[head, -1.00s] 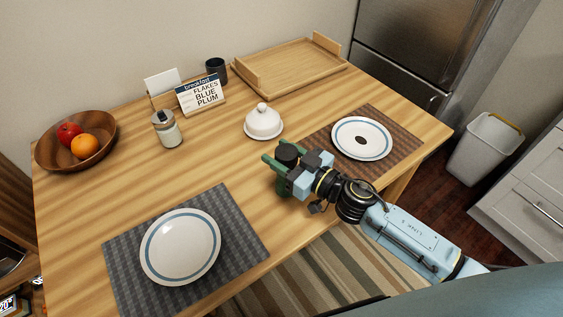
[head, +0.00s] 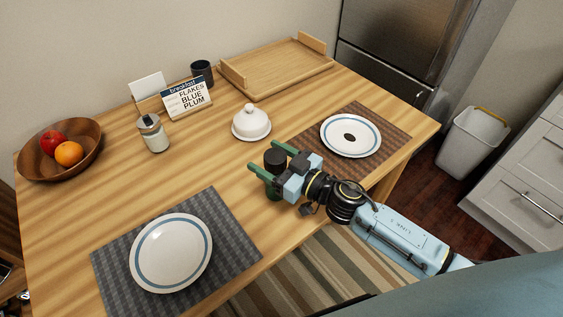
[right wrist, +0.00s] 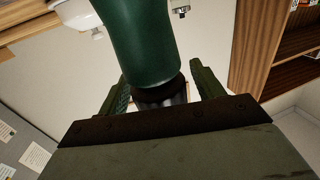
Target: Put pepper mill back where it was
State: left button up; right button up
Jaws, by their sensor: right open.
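The pepper mill (head: 275,159) has a black top and a dark green body. It stands at the near edge of the table, right of centre in the head view. My right gripper (head: 269,158) is around its upper part, with one finger on each side. In the right wrist view the mill's green body (right wrist: 143,45) fills the space beyond the open fingers (right wrist: 160,88), with slim gaps beside its dark neck. My gripper hides part of the mill, and whether its base rests on the table is hard to see. My left gripper is out of view.
A white domed dish (head: 251,124) is behind the mill. A plate on a brown mat (head: 392,148) lies right, another on a grey mat (head: 236,247) front left. A glass jar (head: 155,137), menu sign (head: 187,99), fruit bowl (head: 30,165) and wooden tray (head: 275,70) stand farther back.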

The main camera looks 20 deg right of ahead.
jog(key=v, duration=1.2)
